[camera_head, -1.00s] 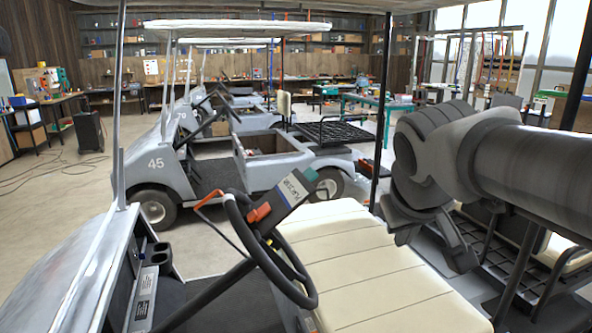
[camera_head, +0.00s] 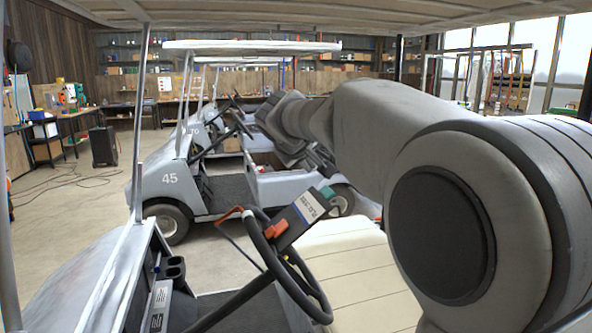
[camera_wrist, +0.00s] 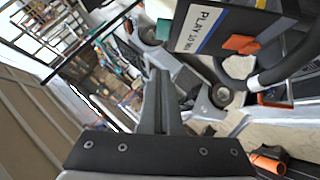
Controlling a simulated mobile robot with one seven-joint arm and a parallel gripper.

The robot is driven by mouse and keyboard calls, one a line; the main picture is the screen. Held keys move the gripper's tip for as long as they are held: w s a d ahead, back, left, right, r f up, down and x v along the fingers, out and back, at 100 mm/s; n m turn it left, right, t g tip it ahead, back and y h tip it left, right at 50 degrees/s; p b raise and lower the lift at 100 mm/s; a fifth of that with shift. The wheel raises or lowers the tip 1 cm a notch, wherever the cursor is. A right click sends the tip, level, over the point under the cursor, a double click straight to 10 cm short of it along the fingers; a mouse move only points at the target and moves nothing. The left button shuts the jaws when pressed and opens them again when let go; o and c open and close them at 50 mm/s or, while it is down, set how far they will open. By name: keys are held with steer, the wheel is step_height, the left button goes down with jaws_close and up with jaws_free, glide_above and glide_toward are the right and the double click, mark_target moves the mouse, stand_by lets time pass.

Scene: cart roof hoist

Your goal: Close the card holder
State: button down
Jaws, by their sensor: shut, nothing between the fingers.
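The card holder (camera_head: 298,218) is a dark tilted panel on the steering wheel (camera_head: 275,245), with a white label, a teal end and an orange tab. In the wrist view the card holder (camera_wrist: 208,28) is at the top, its label partly reading "PLAY", beside the black wheel rim (camera_wrist: 290,62). I cannot tell how far open the holder is. My gripper (camera_wrist: 160,80) is shut and empty, its fingers side by side below and left of the holder in the picture, apart from it. In the head view my arm reaches over the seat and hides the fingertips.
The cream seat (camera_head: 355,270) lies below my arm. The cart's front roof post (camera_head: 140,130) and the roof (camera_head: 270,12) bound the space.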

mark_target(326, 189)
steer(key=p+x, duration=0.1)
steer(key=x, duration=0.6)
steer(key=shift+d+f, duration=0.15)
steer(key=shift+f, duration=0.05)
steer(key=shift+w+d+f, duration=0.2)
steer(key=shift+d+f, duration=0.15)
steer(key=shift+f, duration=0.2)
steer(key=shift+w+d+f, duration=0.2)
steer(key=shift+d+f, duration=0.15)
steer(key=shift+f, duration=0.15)
steer(key=shift+w+d+f, duration=0.1)
steer(key=shift+d+f, duration=0.4)
steer(key=shift+f, duration=0.2)
steer(key=shift+d, duration=0.15)
